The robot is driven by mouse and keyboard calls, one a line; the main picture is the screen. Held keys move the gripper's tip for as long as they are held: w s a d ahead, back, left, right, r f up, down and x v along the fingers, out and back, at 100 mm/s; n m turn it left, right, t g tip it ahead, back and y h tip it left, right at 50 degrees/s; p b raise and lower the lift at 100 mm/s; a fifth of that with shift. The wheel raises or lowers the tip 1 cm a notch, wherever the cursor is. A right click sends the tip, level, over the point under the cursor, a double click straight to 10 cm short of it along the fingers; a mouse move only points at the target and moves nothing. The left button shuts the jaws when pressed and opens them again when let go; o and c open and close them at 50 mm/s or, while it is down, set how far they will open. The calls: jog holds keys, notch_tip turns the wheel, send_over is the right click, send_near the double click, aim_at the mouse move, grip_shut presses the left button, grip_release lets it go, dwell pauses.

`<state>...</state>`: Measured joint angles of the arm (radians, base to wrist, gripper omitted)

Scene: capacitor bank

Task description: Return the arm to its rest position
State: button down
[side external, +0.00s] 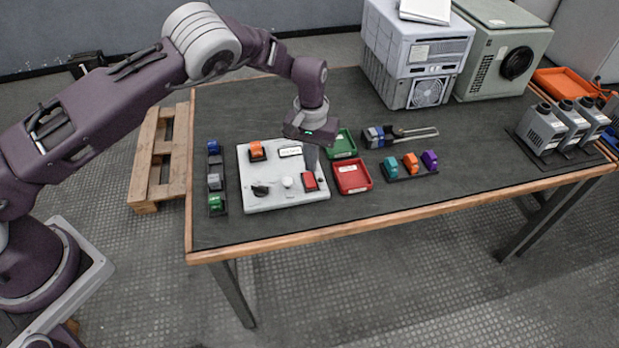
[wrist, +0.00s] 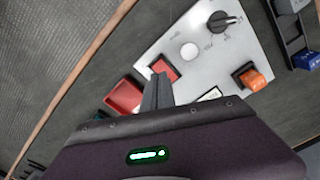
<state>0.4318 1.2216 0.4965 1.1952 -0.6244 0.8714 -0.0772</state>
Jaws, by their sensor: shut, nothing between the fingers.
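My gripper (side external: 311,157) is shut and empty, pointing down over the right part of a white panel (side external: 285,202) on the table. In the wrist view, the closed fingers (wrist: 158,92) show beside a red block (wrist: 165,69) on the panel. Whether the fingertips touch the panel or the red block cannot be told. The panel also carries an orange block (side external: 257,150), a black knob (side external: 260,190), a round white button (side external: 287,182) and a white label. My arm reaches in from the left, bent above the table.
A green tray (side external: 342,144) and a red tray (side external: 352,177) sit right of the panel. Racks with coloured blocks stand left (side external: 215,181) and right (side external: 409,165). Grey machines (side external: 416,55) fill the back. The table's front right is clear.

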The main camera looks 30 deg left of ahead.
jog(key=shift+r, duration=0.8)
jog(key=s+a+r+t+h, duration=0.15)
jog(key=s+r, duration=0.25)
jog(key=r, duration=0.5)
jog(key=s+a+r, duration=0.2)
jog(key=s+r, duration=0.1)
jog(key=r, duration=0.6)
jog(key=s+a+r+t+h, duration=0.15)
jog(key=s+r, duration=0.25)
jog(key=r, duration=0.4)
jog(key=s+a+r+m+y, duration=0.1)
jog(key=s+a+r, duration=0.1)
jog(key=s+r, duration=0.7)
jog(key=s+a+f+m+t+y, duration=0.1)
jog(key=s+f, duration=0.1)
jog(key=s, duration=0.6)
jog(key=s+a+f+m+t+y, duration=0.1)
jog(key=s+a+f, duration=0.1)
jog(key=s, duration=0.6)
jog(key=shift+s+f+t, duration=0.15)
jog(key=shift+f+t, duration=0.05)
jog(key=shift+t, duration=0.1)
